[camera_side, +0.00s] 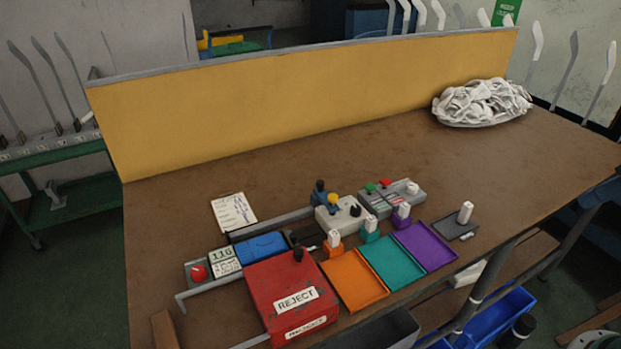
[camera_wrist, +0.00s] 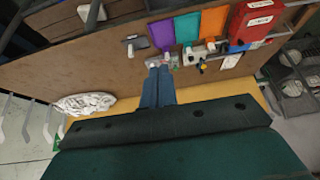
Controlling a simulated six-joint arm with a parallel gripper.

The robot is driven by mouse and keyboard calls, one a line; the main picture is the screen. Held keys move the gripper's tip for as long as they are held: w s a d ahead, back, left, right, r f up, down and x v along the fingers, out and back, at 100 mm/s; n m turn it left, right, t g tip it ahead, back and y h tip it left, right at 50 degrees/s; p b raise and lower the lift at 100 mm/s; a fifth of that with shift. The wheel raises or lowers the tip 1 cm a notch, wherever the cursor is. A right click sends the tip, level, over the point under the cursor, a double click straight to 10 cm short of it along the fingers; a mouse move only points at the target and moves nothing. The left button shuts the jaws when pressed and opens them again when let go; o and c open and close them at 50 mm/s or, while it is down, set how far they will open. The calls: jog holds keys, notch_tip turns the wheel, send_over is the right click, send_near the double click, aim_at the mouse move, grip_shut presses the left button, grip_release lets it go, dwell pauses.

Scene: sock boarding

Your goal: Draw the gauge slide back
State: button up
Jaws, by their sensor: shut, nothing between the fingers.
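A gauge (camera_side: 224,262) with a display reading about 116 stands at the left of the bench's front. A blue block (camera_side: 260,247) sits beside it along a grey rail (camera_side: 275,224), with a dark part at its right end. I cannot tell for sure which part is the slide. In the wrist view, my gripper (camera_wrist: 159,68) is shut and empty, its blue-grey fingers pointing over the bench towards the small grey button boxes. The gauge is not clear in that view, and my gripper does not show in the side view.
A red REJECT box (camera_side: 291,284) with a black knob stands in front of the rail. Orange (camera_side: 354,280), teal (camera_side: 391,262) and purple (camera_side: 426,244) trays lie to its right. A white sock pile (camera_side: 482,102) lies far right. The bench middle is clear below a yellow back panel (camera_side: 300,95).

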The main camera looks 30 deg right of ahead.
jog(key=o, duration=0.7)
jog(key=shift+w+r, duration=0.1)
jog(key=shift+o, duration=0.5)
jog(key=shift+w+a+r, duration=0.15)
jog(key=shift+w, duration=0.15)
jog(key=w+a+r+n+g+y, duration=0.1)
jog(key=w+a+r+n, duration=0.1)
jog(key=w, duration=0.3)
jog(key=w+a+r+n, duration=0.1)
jog(key=w+a+n, duration=0.15)
jog(key=w, duration=0.35)
jog(key=n+g+y, duration=0.4)
jog(key=n+g, duration=0.1)
jog(key=n, duration=0.9)
send_over(295, 234)
jog(key=d, duration=0.6)
notch_tip(295, 234, down, 18)
jog(key=shift+r+m, duration=0.2)
jog(key=shift+m, duration=0.05)
jog(key=shift+h, duration=0.3)
jog(key=x, duration=1.3)
jog(key=shift+w+a+f, duration=0.15)
jog(key=shift+a+f, duration=0.05)
jog(key=shift+f, duration=0.15)
